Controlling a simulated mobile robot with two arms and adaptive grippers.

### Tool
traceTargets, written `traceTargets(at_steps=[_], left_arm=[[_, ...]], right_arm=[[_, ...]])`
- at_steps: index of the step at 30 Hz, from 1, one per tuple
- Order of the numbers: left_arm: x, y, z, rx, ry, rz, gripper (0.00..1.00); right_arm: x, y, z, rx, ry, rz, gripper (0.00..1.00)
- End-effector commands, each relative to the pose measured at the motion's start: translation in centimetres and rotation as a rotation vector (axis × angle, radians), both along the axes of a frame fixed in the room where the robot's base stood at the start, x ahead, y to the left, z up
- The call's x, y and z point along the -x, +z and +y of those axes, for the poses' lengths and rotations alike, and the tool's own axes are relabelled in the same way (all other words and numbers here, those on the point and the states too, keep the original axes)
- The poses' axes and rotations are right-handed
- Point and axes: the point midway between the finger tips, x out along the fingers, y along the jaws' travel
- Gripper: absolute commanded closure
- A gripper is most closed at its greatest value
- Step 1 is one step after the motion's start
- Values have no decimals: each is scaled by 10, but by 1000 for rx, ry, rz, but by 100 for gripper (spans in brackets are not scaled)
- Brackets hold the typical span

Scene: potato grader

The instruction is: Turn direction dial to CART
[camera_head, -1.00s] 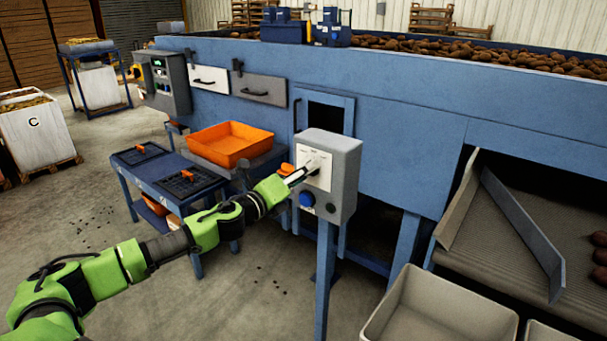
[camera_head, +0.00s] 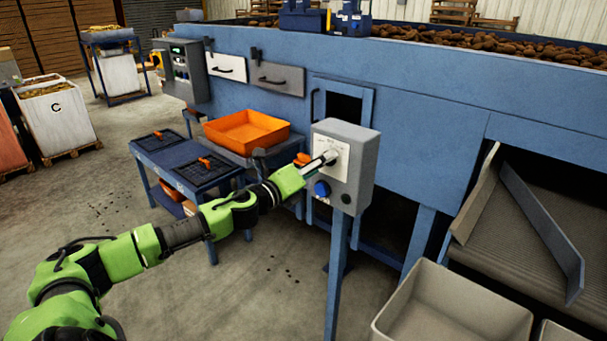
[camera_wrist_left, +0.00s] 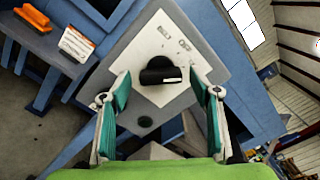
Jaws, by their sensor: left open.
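The grey control box (camera_head: 357,175) stands on a blue post in the middle of the head view. Its white label plate (camera_head: 336,165) carries the dark direction dial (camera_wrist_left: 160,75), which shows clearly in the left wrist view with a small white mark on its end. My left gripper (camera_head: 327,158) reaches the plate from the left. In the left wrist view the left gripper (camera_wrist_left: 161,90) is open, its fingers on either side of the dial with gaps visible. My right gripper is not in view.
A blue button (camera_head: 321,188) and a dark button (camera_head: 346,199) sit low on the box. An orange tray (camera_head: 247,132) stands behind my left arm on the blue table. A pale bin (camera_head: 440,318) is at front right, beside the blue grader.

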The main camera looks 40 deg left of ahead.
Motion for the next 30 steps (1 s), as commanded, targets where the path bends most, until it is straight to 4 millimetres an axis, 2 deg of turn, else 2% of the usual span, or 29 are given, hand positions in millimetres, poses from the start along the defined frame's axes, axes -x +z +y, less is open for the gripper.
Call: traceTargets(at_steps=[30], left_arm=[[87,-2,6,0,-1,5,43]], right_arm=[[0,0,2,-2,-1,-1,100]])
